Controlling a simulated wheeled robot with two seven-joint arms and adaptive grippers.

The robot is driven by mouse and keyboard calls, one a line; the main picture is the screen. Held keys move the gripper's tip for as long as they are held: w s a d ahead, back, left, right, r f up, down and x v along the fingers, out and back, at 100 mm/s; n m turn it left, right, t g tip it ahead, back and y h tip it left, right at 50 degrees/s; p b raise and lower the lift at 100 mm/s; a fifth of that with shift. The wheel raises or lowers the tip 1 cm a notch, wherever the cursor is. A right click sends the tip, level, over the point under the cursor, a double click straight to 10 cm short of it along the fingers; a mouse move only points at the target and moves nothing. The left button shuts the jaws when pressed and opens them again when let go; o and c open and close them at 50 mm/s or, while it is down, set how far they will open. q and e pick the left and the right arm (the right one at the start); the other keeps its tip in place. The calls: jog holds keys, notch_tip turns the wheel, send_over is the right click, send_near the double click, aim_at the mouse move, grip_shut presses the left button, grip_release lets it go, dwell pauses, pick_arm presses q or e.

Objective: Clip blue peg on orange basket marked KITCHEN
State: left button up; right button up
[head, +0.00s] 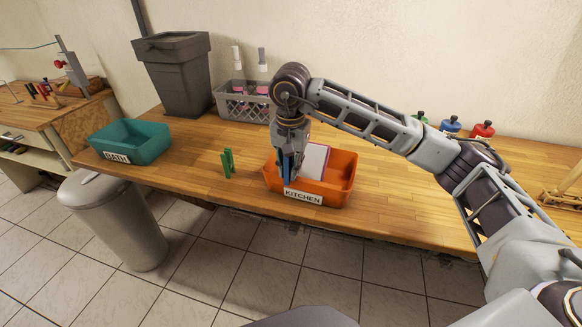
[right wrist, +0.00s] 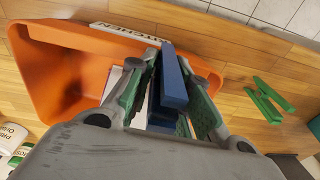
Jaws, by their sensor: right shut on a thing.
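The orange basket (head: 343,185) marked KITCHEN stands on the wooden bench, its white label (head: 303,197) on the front wall. My right gripper (head: 288,172) points down at the basket's left front part. It is shut on the blue peg (right wrist: 172,80), which shows between the fingers in the right wrist view. The peg is close to the basket's wall near the label; I cannot tell whether it straddles the rim. The basket (right wrist: 62,75) also shows in the right wrist view. My left gripper is not in view.
A teal basket (head: 140,137) marked BATH is farther left. A grey crate (head: 243,99) with bottles and a dark bin (head: 180,80) stand behind. A white item (head: 315,160) is inside the orange basket.

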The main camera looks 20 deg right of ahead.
jog(key=shift+o, duration=0.7)
jog(key=shift+s+d+f+b, duration=0.1)
jog(key=shift+s+f+b, duration=0.05)
jog(key=shift+f, duration=0.6)
jog(key=shift+s+f+b, duration=0.1)
jog(key=shift+f+b, duration=0.05)
jog(key=shift+f, duration=0.55)
jog(key=shift+o, duration=0.9)
jog(key=shift+w+g, duration=0.1)
jog(key=shift+g, duration=0.2)
jog(key=shift+o, duration=0.7)
jog(key=shift+w+f, duration=0.25)
jog(key=shift+w, duration=0.1)
jog(key=shift+s+r, duration=0.1)
jog(key=o, duration=1.3)
jog(key=shift+s, duration=0.1)
jog(key=shift+o, duration=1)
jog(key=shift+w, duration=0.2)
jog(key=shift+r, duration=0.2)
